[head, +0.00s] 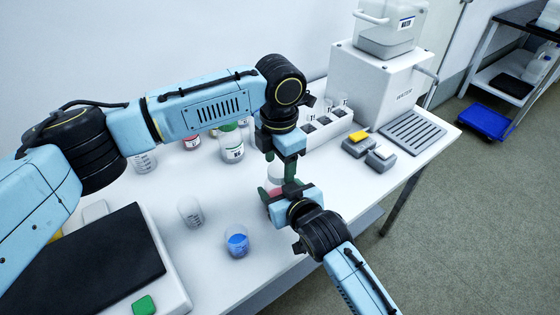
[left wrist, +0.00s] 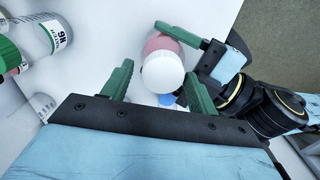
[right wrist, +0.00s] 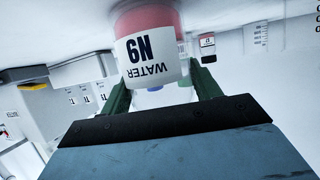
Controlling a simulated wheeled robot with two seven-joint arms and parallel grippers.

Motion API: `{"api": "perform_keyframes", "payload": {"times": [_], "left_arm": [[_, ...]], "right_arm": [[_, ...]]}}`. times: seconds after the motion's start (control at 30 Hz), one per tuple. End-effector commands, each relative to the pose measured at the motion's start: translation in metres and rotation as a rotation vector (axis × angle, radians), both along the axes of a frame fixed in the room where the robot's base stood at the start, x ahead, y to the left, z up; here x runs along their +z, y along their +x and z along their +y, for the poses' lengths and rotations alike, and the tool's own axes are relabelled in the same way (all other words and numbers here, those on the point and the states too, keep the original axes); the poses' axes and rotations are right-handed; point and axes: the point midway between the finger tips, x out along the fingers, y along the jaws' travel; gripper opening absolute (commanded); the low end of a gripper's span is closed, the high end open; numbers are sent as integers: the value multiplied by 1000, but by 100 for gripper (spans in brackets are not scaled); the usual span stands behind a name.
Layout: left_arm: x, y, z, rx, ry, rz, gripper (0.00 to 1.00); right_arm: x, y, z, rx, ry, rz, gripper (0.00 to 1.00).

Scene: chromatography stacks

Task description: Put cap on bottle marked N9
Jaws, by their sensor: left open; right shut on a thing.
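The bottle marked N9 (right wrist: 150,58) shows upside down in the right wrist view, with a white WATER label and pink contents. My right gripper (right wrist: 160,84) is shut on it, above the table's front part. In the left wrist view the bottle shows a smooth white round top (left wrist: 162,74) and a pink body. I cannot tell whether that top is a separate cap. My left gripper (head: 279,164) is open, pointing down over the bottle; its fingers lie on both sides of the white top in the left wrist view, apparently apart from it.
A green-capped bottle (head: 232,150) stands behind; its label looks like N6 in the left wrist view (left wrist: 60,35). A beaker of blue liquid (head: 237,243) and a clear beaker (head: 190,212) stand in front.

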Motion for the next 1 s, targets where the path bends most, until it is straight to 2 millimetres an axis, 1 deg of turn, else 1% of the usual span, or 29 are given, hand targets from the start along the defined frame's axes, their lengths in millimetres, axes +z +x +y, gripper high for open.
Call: {"api": "perform_keyframes", "payload": {"times": [0.03,0.33,0.47,0.6,0.7,0.8,0.97,1.0], "left_arm": [[-1,-5,-5,-11,-6,11,68],[0,-7,-6,-15,-6,14,68],[12,-6,-6,-16,-7,12,68],[32,-6,-7,-17,-9,8,68],[43,-5,-5,-14,-6,8,68],[45,-4,-4,-11,-5,8,68],[45,-4,-3,-8,-3,7,68],[44,-4,-3,-7,-3,7,64]], "right_arm": [[-1,0,0,-1,-1,4,0],[-1,1,0,-1,-1,4,0],[-1,1,-1,-2,-2,5,0],[-3,1,-1,-3,-5,9,0],[-3,0,-1,-3,-5,8,0],[-3,0,-1,-2,-4,7,0],[-3,0,-1,-1,-3,6,0],[-3,0,-1,-1,-3,6,0]]}}
